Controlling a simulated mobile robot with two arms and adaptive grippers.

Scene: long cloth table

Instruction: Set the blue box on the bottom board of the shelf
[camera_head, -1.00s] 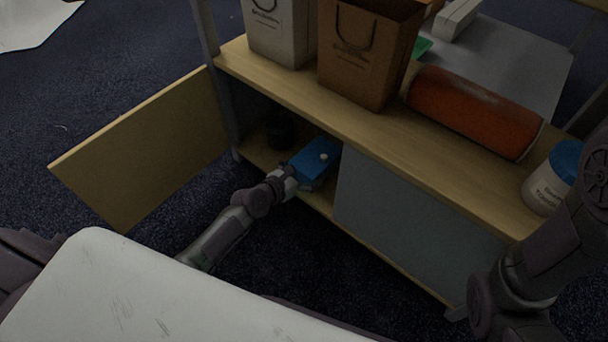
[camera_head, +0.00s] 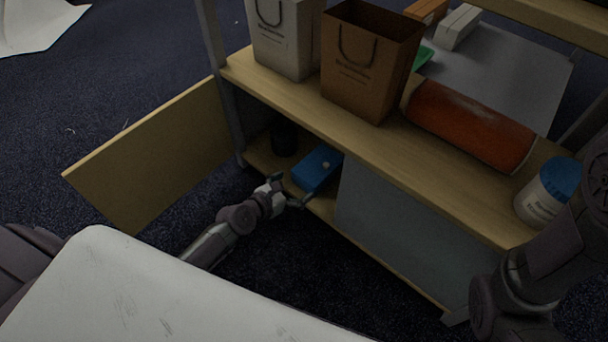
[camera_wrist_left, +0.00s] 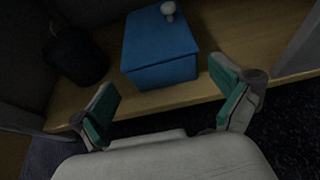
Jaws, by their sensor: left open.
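The blue box (camera_head: 317,168) rests on the bottom board (camera_head: 262,160) of the shelf, inside the open compartment. It has a small white knob on top, and it also shows in the left wrist view (camera_wrist_left: 160,48). My left gripper (camera_head: 289,190) is open and empty, just in front of the box. In the left wrist view its green-padded fingers (camera_wrist_left: 168,106) are spread wide, with the box beyond them and apart from them. My right arm shows at the right edge; its gripper is out of view.
A dark round object (camera_head: 284,138) stands left of the box on the same board. An open wooden door (camera_head: 150,155) hangs left, and a grey panel (camera_head: 400,225) closes the right side.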

